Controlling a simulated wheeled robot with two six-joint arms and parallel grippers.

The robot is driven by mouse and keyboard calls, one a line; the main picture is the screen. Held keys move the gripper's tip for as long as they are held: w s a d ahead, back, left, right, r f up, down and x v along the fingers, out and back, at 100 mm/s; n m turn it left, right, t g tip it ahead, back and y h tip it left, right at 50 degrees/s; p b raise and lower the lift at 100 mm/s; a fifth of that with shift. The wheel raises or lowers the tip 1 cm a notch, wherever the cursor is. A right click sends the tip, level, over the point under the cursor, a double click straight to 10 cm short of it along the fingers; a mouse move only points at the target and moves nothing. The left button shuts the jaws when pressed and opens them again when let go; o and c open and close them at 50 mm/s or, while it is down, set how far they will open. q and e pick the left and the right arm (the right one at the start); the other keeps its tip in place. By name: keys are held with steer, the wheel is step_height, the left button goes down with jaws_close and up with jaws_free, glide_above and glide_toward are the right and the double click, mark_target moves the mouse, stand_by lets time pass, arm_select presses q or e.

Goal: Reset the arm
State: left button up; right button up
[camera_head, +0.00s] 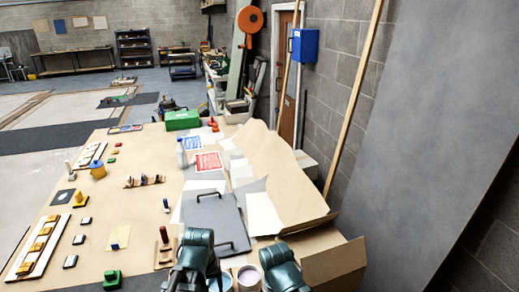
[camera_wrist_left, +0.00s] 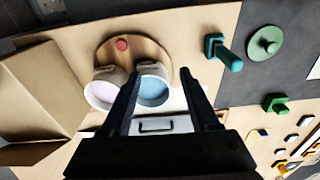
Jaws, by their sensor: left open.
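My left gripper (camera_wrist_left: 160,76) is open in the left wrist view, its two dark fingers apart with nothing held between them. A cup with blue contents (camera_wrist_left: 153,90) and a cup with pale lilac contents (camera_wrist_left: 103,95) show beyond the fingers, on a round wooden board (camera_wrist_left: 127,42) with a red-topped peg (camera_wrist_left: 122,44). Whether the fingers touch the blue cup cannot be told. In the head view, teal links of my left arm (camera_head: 197,252) and right arm (camera_head: 283,268) stand at the bottom edge. Both grippers are hidden there, and the right gripper shows in neither view.
The brown-covered table (camera_head: 130,205) holds a grey panel with handles (camera_head: 215,220), paper sheets (camera_head: 208,162), a green box (camera_head: 182,119) and several mosaic pieces at left. An open cardboard box (camera_head: 335,268) stands close at right.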

arm_select(q)
steer(key=s+d+f+m+y+b, duration=0.1)
steer(key=s+d+f+m+b, duration=0.5)
steer(key=d+f+b, duration=0.2)
step_height(320, 180, down, 2)
steer(key=shift+s+d+f+m+g+b, duration=0.15)
steer(key=shift+s+d+m+g+b, duration=0.2)
steer(key=shift+b, duration=0.8)
